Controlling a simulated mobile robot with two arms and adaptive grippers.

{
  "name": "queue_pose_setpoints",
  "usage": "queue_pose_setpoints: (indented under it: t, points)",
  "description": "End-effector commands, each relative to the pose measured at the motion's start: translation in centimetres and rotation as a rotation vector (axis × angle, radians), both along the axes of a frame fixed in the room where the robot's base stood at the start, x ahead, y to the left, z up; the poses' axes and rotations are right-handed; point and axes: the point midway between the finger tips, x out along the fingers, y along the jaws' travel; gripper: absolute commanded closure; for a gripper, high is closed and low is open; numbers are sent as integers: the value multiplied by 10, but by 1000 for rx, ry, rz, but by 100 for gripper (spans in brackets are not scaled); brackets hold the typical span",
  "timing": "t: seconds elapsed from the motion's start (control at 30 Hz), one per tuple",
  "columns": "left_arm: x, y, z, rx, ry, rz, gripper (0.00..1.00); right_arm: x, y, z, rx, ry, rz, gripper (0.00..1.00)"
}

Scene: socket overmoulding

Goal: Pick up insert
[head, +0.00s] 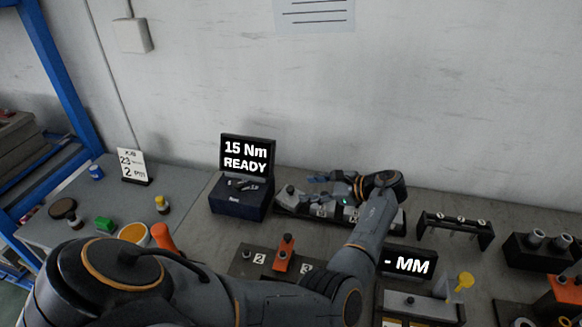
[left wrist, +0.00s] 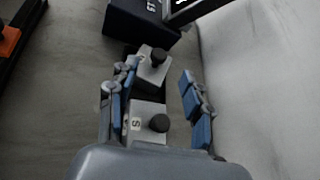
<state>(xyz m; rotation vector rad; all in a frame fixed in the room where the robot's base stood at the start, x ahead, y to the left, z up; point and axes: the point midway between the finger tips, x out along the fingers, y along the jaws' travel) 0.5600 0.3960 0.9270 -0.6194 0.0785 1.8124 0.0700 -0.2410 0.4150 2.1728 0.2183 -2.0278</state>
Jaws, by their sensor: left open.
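Two grey blocks with black knobs, which look like the inserts, show in the left wrist view: a near one (left wrist: 148,108) marked "S" and a farther one (left wrist: 149,70). They lie in a row; the near one is between my open fingers, and the farther one lies near the fingertips. My left gripper (head: 333,188) is open, with blue finger pads, above the dark rack (head: 283,204) in the head view. It also shows in the left wrist view (left wrist: 160,72). One block (head: 290,196) is visible at the rack's left end; my gripper and arm partly hide the others.
A dark blue box (head: 240,203) with a "15 Nm READY" screen (head: 247,154) stands left of the rack. A black stand (head: 455,228) is to the right. An orange clamp (head: 284,253) and an "MM" display (head: 407,264) are nearer. The wall rises close behind.

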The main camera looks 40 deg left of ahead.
Motion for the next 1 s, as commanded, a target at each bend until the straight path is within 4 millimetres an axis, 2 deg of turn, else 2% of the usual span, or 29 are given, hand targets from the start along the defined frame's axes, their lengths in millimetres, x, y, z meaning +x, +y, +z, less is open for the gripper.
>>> queue_pose_setpoints:
  t: [0.1, 0.4, 0.67, 0.9, 0.97, 1.0]
  points:
    - [-3, 15, -9, 0, -2, 1, 50, 3, -1, -8, -1, -3, 0, 60]
    - [-10, 32, -17, 0, -1, 1, 50, 24, 3, -14, 5, -38, -2, 60]
    - [-20, 64, -33, 0, -1, 0, 50, 21, 10, -35, 14, -32, -5, 60]
    - [-20, 67, -31, 0, 0, -2, 50, 16, 11, -34, 14, -25, -6, 60]
    - [-20, 67, -31, 0, 0, -2, 60, 15, 11, -34, 14, -24, -5, 60]
    - [-20, 67, -31, 0, 0, -2, 68, 15, 10, -34, 13, -23, -5, 60]
